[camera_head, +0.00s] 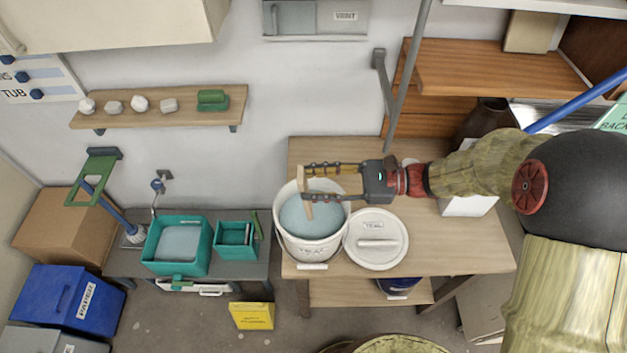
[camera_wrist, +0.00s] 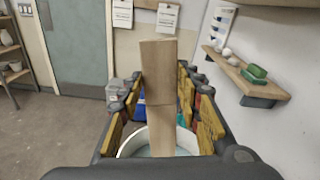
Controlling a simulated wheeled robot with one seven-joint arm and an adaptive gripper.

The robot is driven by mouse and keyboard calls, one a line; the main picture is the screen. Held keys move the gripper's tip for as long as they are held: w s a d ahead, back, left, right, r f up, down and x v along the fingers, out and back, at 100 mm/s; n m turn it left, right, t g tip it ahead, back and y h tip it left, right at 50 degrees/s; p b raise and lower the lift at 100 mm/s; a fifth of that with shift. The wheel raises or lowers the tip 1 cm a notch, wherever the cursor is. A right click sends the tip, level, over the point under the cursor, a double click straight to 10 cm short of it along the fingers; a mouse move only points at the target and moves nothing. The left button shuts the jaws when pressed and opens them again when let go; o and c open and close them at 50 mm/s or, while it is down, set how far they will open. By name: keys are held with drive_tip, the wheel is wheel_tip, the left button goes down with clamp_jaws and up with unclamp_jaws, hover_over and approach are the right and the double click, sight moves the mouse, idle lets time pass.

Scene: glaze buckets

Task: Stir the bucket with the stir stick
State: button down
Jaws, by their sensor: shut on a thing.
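The white bucket (camera_head: 313,247) stands on the wooden table and holds pale blue glaze (camera_head: 318,220). Its rim (camera_wrist: 127,150) also shows low in the wrist view. The stir stick (camera_head: 307,208) is a flat, light wooden bar, roughly upright, with its lower part inside the bucket. In the wrist view the stick (camera_wrist: 159,75) stands between the fingers. My gripper (camera_head: 306,182) reaches in from the right over the bucket and is shut on the stick. Where the stick's lower end meets the glaze is hard to tell.
A white lid (camera_head: 376,238) lies on the table (camera_head: 450,250) just right of the bucket. A teal tub (camera_head: 178,246) and a smaller teal box (camera_head: 236,238) sit on a lower bench to the left. A wall shelf (camera_head: 160,107) holds pale lumps.

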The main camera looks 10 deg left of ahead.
wheel_tip(320, 180, down, 13)
drive_tip(key=w+b, duration=0.2)
drive_tip(key=b, duration=0.4)
drive_tip(key=shift+w+d+b, duration=0.25)
drive_tip(key=shift+w+b, duration=0.05)
drive_tip(key=shift+b, duration=0.05)
idle(0.6)
